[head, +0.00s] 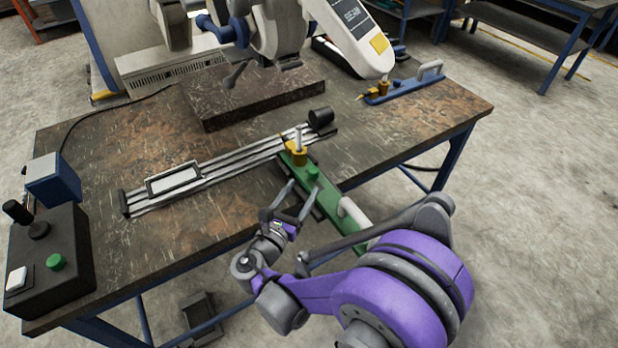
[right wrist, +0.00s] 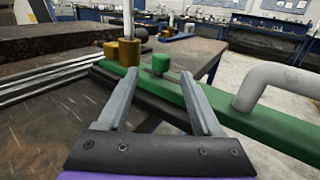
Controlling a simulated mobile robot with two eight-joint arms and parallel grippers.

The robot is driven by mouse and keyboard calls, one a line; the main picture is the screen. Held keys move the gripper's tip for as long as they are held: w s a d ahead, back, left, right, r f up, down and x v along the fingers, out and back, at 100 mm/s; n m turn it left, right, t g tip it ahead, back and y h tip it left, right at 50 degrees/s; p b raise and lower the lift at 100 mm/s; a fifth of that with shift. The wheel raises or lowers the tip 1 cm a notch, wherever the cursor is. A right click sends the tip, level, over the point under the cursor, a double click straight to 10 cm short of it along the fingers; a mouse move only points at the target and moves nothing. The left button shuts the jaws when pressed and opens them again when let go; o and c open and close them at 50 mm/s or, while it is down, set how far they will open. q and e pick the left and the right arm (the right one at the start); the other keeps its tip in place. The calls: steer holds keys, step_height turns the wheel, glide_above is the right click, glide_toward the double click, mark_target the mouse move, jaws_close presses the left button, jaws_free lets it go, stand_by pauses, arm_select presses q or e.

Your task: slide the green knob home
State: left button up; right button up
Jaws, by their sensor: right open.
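The green knob (head: 313,171) is a short cylinder on top of a green bar (head: 330,203), close to a brass-coloured block with a pin (head: 297,154). In the right wrist view the knob (right wrist: 160,63) shows just beyond and between the fingertips. My right gripper (head: 304,184) is open and empty, its two fingers pointing at the knob from the near side. The fingers appear apart from the knob; exact clearance is hard to tell. A pale curved handle (right wrist: 272,85) rises from the green bar right of the fingers. My left gripper is not in view.
A metal rail (head: 215,180) with a framed plate runs left of the bar. A control box (head: 50,262) stands at the left edge. A dark slab (head: 255,98) and a blue bar with a handle (head: 405,88) lie farther back. A large machine head overhangs the back.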

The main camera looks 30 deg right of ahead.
steer(key=shift+v, duration=1.7)
